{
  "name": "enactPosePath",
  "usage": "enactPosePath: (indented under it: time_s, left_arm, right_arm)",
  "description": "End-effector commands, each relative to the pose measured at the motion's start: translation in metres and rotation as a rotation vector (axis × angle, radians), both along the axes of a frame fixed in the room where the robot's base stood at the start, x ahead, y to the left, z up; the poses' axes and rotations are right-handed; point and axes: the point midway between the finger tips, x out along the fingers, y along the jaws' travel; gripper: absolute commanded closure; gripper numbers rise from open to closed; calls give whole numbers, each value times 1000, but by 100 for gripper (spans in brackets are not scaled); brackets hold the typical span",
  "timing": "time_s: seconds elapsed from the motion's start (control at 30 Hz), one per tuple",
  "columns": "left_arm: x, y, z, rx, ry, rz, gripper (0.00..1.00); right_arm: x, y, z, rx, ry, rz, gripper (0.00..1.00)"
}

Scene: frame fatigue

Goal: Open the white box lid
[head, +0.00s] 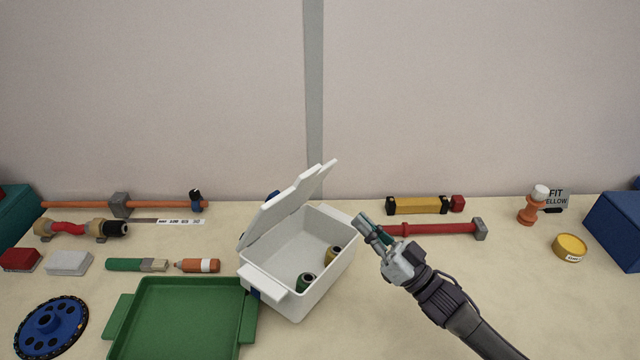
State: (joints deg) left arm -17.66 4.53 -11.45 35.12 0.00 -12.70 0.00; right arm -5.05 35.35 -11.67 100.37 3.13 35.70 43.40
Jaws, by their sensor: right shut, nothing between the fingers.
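The white box (322,284) stands on the table at the middle of the head view, turned at an angle. Its white lid (290,210) is raised and leans up and back along the box's left side, so the inside shows. Inside are a dark green cylinder (305,281) and a yellowish cylinder (333,256). My right gripper (362,220) is shut and empty, just right of the box's right rim and apart from the lid. My left gripper is out of view.
A green tray (117,318) lies left of the box. A red bar (437,229) and a yellow tool (420,206) lie behind my right gripper. A blue disc (48,324), a yellow tin (570,247) and a blue box (615,228) stand farther out. The right front table is fairly clear.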

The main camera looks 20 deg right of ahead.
Motion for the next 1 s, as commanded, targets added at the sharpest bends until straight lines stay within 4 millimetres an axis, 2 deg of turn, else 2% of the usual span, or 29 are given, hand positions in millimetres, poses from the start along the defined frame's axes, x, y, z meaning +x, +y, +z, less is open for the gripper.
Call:
enactPosePath:
  time_s: [0.03,0.2,0.5,0.7,1.0]
  left_arm:
    - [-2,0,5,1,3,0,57]
    - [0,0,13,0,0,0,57]
    - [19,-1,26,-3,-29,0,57]
    - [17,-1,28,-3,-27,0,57]
    - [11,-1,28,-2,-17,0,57]
  right_arm:
    - [8,6,9,4,-4,1,100]
    - [36,24,27,2,-3,0,100]
    - [74,52,49,0,0,0,100]
    - [84,59,54,0,1,1,100]
    - [85,59,54,-1,1,0,100]
